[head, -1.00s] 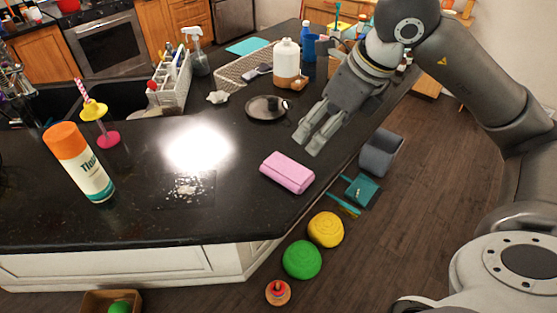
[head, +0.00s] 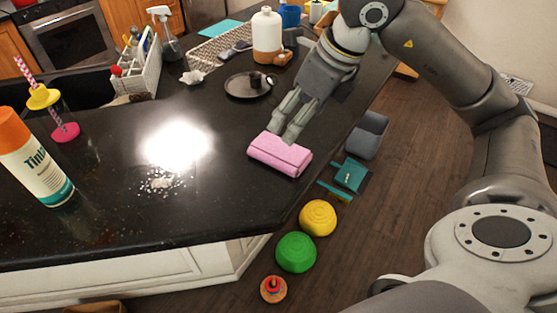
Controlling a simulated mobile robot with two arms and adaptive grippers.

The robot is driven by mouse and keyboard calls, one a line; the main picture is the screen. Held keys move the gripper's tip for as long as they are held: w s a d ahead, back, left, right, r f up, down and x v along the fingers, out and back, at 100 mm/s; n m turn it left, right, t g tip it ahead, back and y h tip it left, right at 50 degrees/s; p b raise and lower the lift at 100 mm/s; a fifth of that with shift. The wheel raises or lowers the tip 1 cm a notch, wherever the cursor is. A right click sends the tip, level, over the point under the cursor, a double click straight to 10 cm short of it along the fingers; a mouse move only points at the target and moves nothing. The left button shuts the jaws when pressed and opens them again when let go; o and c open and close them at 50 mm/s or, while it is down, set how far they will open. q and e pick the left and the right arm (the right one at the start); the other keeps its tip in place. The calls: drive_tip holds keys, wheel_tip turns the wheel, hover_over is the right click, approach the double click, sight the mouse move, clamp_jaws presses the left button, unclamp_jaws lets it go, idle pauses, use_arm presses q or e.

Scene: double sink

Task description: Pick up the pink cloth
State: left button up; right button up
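The folded pink cloth (head: 279,156) lies on the black countertop near its right edge. My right gripper (head: 282,133) comes from the upper right, its two fingers pointing down at the cloth's far edge. A narrow gap shows between the fingers, and nothing is visibly held in it. The fingertips overlap the cloth's back edge in the picture; I cannot tell whether they touch it. My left gripper is not in view.
A dark plate with a small cup (head: 246,86) sits behind the cloth. A cleaner canister (head: 38,165) stands at the left, and white crumbs (head: 160,183) lie left of the cloth. Yellow (head: 318,218) and green (head: 296,252) round objects are on the floor below the counter edge.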

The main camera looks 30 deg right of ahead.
drive_tip(key=shift+w+f, duration=0.1)
drive_tip(key=shift+f, duration=0.6)
hover_over(280, 149)
drive_tip(key=s, duration=0.2)
drive_tip(key=f, duration=0.4)
drive_tip(key=shift+s+d+f+p, duration=0.15)
drive_tip(key=shift+d+f+p, duration=0.05)
drive_tip(key=shift+p, duration=0.15)
drive_tip(key=x, duration=0.1)
drive_tip(key=p+x, duration=0.1)
drive_tip(key=x, duration=0.1)
drive_tip(key=p+x, duration=0.1)
drive_tip(key=shift+d+f, duration=0.2)
drive_tip(key=shift+d, duration=0.05)
drive_tip(key=shift+w+f, duration=0.3)
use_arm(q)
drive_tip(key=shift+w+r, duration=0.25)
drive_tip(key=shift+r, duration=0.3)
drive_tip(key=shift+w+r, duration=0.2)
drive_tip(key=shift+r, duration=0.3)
use_arm(e)
drive_tip(key=shift+c, duration=0.5)
drive_tip(key=c, duration=1)
drive_tip(key=shift+r, duration=0.15)
